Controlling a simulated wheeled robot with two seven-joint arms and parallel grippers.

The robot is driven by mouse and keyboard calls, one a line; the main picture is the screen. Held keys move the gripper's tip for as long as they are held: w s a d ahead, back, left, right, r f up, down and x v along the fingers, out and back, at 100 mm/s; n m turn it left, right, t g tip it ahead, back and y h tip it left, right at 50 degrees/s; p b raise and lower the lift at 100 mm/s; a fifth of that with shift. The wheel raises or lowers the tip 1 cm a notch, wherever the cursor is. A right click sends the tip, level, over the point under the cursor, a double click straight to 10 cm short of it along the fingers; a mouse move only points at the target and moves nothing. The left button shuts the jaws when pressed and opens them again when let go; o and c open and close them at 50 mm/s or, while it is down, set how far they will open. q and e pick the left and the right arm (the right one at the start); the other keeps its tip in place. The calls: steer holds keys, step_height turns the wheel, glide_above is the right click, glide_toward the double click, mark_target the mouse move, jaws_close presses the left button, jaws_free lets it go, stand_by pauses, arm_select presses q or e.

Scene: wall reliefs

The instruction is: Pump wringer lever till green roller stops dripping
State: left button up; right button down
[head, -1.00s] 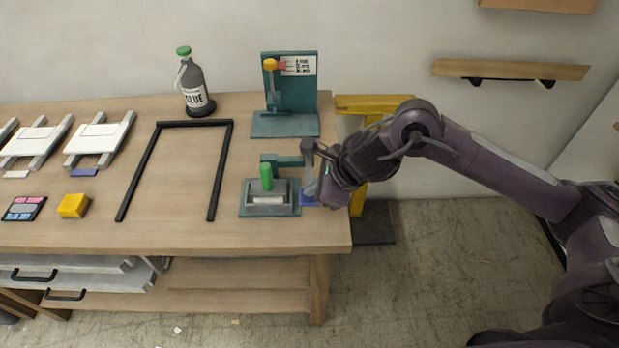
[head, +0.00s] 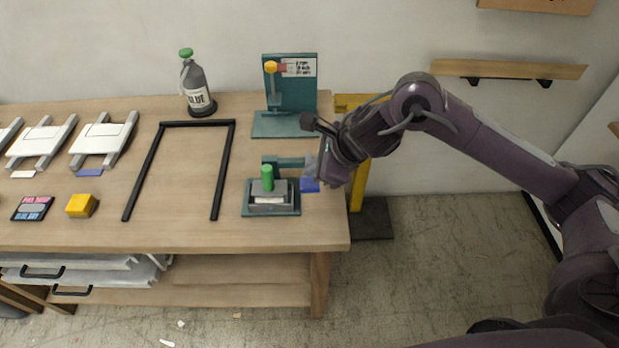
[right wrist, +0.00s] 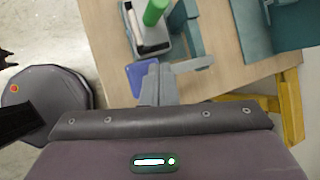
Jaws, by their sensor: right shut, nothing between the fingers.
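The wringer (head: 257,210) stands near the table's right end, a teal base with a grey block and a pale strip in front. The upright green roller (head: 267,172) is on top of it, and also shows in the right wrist view (right wrist: 154,12). I cannot make out any drips. A teal arm (head: 290,162) reaches right behind the roller. My right gripper (head: 315,170) is shut and empty at the wringer's right. In the right wrist view, its fingers (right wrist: 160,84) are beside a pale grey-teal bar (right wrist: 196,66); contact is unclear. I cannot clearly identify the lever.
A blue pad (head: 309,185) lies right of the wringer. A teal stand (head: 297,95) with a yellow knob and a glue bottle (head: 197,92) stand behind. A black frame (head: 150,172) lies left. A yellow post (head: 361,187) stands beyond the table's right edge.

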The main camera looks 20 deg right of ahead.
steer(key=shift+w+d+r+p, duration=0.1)
steer(key=shift+w+r+p, duration=0.1)
steer(key=shift+r+p, duration=0.45)
steer(key=shift+w+r+p, duration=0.25)
steer(key=shift+r+p, duration=0.05)
steer(key=shift+r, duration=0.7)
steer(key=shift+w+d+r+p, duration=0.1)
steer(key=shift+w+r+p, duration=0.1)
steer(key=shift+r+p, duration=0.45)
steer(key=shift+r, duration=0.1)
